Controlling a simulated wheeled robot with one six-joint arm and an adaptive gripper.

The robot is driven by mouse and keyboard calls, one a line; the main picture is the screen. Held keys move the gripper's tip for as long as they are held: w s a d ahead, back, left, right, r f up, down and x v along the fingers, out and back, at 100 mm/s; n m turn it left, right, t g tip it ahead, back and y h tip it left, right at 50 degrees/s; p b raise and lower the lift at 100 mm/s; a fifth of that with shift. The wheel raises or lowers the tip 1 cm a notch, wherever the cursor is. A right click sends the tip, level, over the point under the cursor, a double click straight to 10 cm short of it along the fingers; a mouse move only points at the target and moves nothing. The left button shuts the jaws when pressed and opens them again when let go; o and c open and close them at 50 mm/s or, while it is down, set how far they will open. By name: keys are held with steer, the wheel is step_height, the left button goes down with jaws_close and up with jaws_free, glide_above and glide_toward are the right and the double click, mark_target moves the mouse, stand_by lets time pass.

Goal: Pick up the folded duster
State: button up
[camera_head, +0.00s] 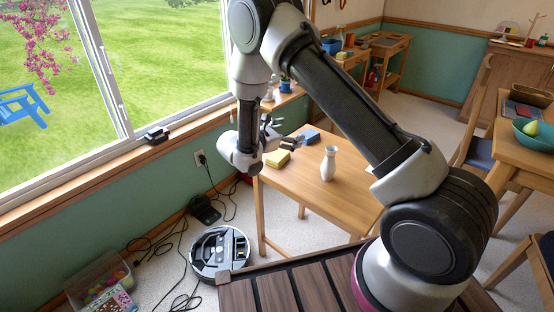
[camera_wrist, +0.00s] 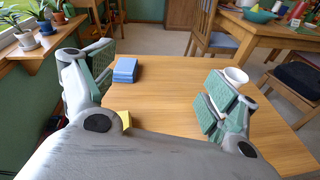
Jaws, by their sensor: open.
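A blue, layered, folded-looking block (camera_head: 311,136) lies on the small wooden table (camera_head: 300,185), toward its far left edge. In the wrist view the blue block (camera_wrist: 125,70) shows just right of my left finger, beyond the fingertips. A yellow block (camera_head: 277,158) lies nearer, at the table's left edge; in the wrist view only a yellow corner (camera_wrist: 126,119) shows behind my gripper's body. Either could be the folded duster; the blue one looks more layered. My gripper (camera_wrist: 157,84) is open and empty above the table, its fingers wide apart.
A white vase (camera_head: 328,163) stands upright on the table, beyond my right finger in the wrist view (camera_wrist: 236,75). The windowsill (camera_head: 150,150) runs along the left. A robot vacuum (camera_head: 219,253) and cables lie on the floor.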

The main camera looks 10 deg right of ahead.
mark_target(277, 156)
steer(key=a+f+n+t+y, duration=0.1)
steer(key=a+f+n, duration=0.1)
steer(key=f, duration=0.2)
steer(key=a+f+n+t+y, duration=0.1)
steer(key=a+f+n, duration=0.1)
steer(key=a+f, duration=0.1)
steer(key=a+f+n+t, duration=0.2)
steer(key=f, duration=0.4)
steer(key=shift+s+a+y, duration=0.15)
steer(key=shift+a+y, duration=0.2)
steer(key=shift+y, duration=0.05)
steer(key=shift+f, duration=0.25)
steer(key=x, duration=0.5)
steer(key=w+a+x, duration=0.1)
steer(key=x, duration=0.1)
steer(key=shift+w+d+r, duration=0.1)
steer(key=shift+d+r, duration=0.1)
steer(key=c, duration=1.1)
